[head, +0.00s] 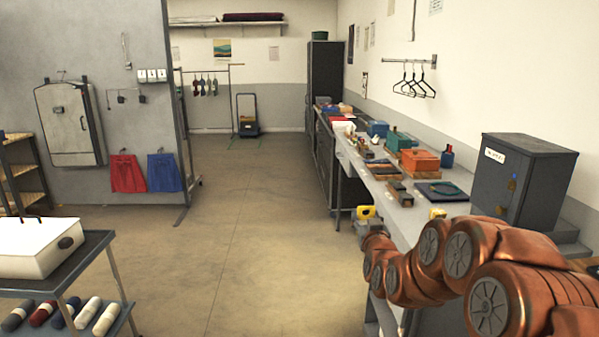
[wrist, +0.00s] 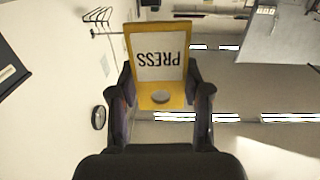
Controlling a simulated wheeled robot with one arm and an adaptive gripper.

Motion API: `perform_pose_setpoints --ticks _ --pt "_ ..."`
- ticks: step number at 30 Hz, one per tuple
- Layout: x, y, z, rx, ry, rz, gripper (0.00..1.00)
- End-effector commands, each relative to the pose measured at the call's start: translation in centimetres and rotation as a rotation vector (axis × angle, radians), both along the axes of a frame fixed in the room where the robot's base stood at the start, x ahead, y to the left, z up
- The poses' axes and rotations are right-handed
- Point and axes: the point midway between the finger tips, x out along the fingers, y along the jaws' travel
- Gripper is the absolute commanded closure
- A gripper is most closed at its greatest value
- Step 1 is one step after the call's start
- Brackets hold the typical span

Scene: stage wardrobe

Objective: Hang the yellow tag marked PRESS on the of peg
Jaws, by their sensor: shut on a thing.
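The yellow tag (wrist: 176,35) has a pale panel with PRESS in dark letters, upside down in the wrist view. A round grey spot shows near its lower edge. My gripper (wrist: 161,78) is shut on the tag, with one dark finger at each side. In the head view my arm reaches in from the lower right, and a small yellow patch (head: 366,212) shows by its far end; I cannot tell if that is the tag.
A long bench (head: 392,201) with several boxes runs along the right wall, with a dark cabinet (head: 521,178) at its near end. Hangers (head: 414,85) hang above it. A cart (head: 95,247) stands at lower left. The middle floor is clear.

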Motion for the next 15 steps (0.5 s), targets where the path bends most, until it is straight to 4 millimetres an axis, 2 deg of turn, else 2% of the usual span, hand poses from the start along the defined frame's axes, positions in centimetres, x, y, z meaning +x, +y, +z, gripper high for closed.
perform_pose_setpoints --ticks 1,6,15 --pt "0.0 0.0 1.7 0.000 0.000 0.000 0.69" --pt "0.0 0.0 3.6 0.000 0.000 0.000 0.69" --pt "0.0 0.0 4.3 0.003 0.000 0.000 0.69"
